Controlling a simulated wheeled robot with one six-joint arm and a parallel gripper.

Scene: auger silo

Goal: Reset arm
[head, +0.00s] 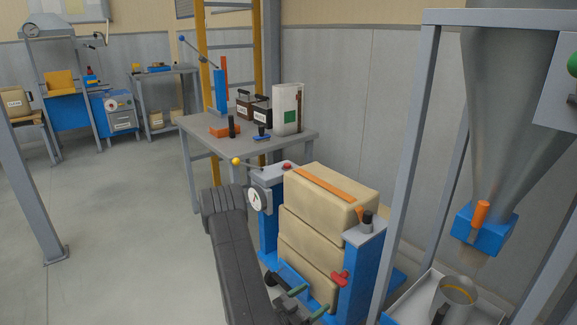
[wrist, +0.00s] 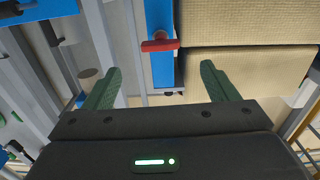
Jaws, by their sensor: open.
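My gripper (wrist: 160,88) is open in the wrist view, its two green fingers apart with nothing between them. In the head view my dark arm reaches forward at the bottom centre, and my gripper (head: 305,305) is low in front of a stack of tan sacks (head: 310,258). The wrist view shows the sacks (wrist: 250,75) beyond the fingers, and a red handle (wrist: 160,45) on a blue post. The same red handle (head: 340,279) shows in the head view. Whether a finger touches anything I cannot tell.
The blue press frame (head: 362,270) with a dial gauge (head: 257,200) surrounds the sacks. A grey hopper (head: 505,90) with a metal cup (head: 457,294) below stands right. A grey table (head: 205,130) with tools stands behind. The floor (head: 110,220) at left is clear.

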